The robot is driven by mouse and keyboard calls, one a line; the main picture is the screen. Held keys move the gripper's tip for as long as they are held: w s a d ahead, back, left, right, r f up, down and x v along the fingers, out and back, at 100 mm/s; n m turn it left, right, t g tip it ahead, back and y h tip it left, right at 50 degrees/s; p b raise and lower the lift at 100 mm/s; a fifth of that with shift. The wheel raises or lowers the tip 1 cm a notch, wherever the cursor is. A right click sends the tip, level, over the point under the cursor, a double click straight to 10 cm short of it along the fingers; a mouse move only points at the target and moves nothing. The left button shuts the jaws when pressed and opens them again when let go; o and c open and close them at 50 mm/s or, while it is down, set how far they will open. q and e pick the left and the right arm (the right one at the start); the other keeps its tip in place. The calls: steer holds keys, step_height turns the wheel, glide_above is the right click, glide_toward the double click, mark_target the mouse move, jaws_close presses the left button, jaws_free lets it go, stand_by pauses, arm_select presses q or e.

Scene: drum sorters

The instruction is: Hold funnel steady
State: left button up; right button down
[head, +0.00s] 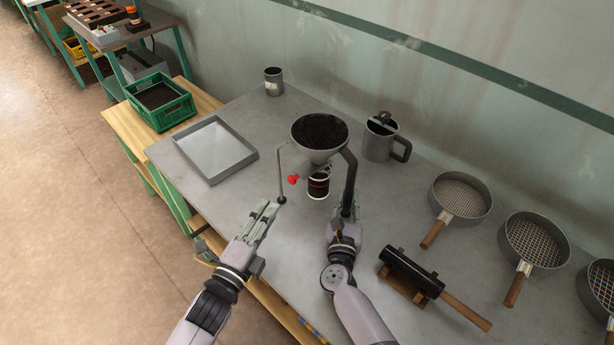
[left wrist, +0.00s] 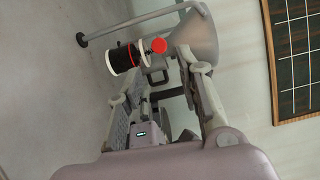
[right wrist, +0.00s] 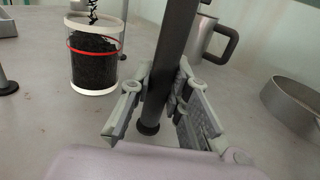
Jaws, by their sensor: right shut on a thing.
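The funnel (head: 319,135) is a grey cone filled with dark grains, standing upright on a legged stand. A red knob (head: 293,179) is on its spout. A clear jar with a red band (head: 318,188) stands below; in the right wrist view the jar (right wrist: 93,65) holds dark grains and a dark stream falls into it.
A grey tray (head: 250,153) lies to the left, and a small cup (head: 273,82) stands at the back. A mug with a scoop (head: 378,145) is right of the funnel. A black roller (head: 411,272) and several sieves (head: 461,197) occupy the right side.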

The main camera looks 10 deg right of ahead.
mark_target(293, 184)
arm_select(q)
steer(key=a+m, duration=0.1)
steer(key=m, duration=0.2)
steer(key=a+m+h, duration=0.1)
steer(key=m, duration=0.2)
steer(key=a+r+m+h, duration=0.1)
steer(key=m, duration=0.2)
steer(key=shift+w+a, duration=0.1)
steer(key=shift+a, duration=0.25)
steer(key=c, duration=0.4)
steer(key=m+g+h, duration=0.1)
steer(key=m, duration=0.2)
steer(key=s+a+m+g, duration=0.1)
steer(key=m, duration=0.2)
steer(key=a+f+m+h, duration=0.1)
steer(key=m, duration=0.2)
steer(key=shift+s+m+g+h, duration=0.15)
steer(key=shift+m+g+h, duration=0.15)
steer(key=shift+g, duration=0.1)
jaws_close()
steer(key=w+d+m, duration=0.1)
steer(key=w+d, duration=0.4)
steer(key=d, duration=0.1)
steer(key=w+d+m+g, duration=0.1)
steer(key=w+d, duration=0.2)
steer(key=d, duration=0.1)
steer(key=shift+w+f+m, duration=0.2)
steer(key=shift+w+m, duration=0.1)
steer(key=shift+w, duration=0.05)
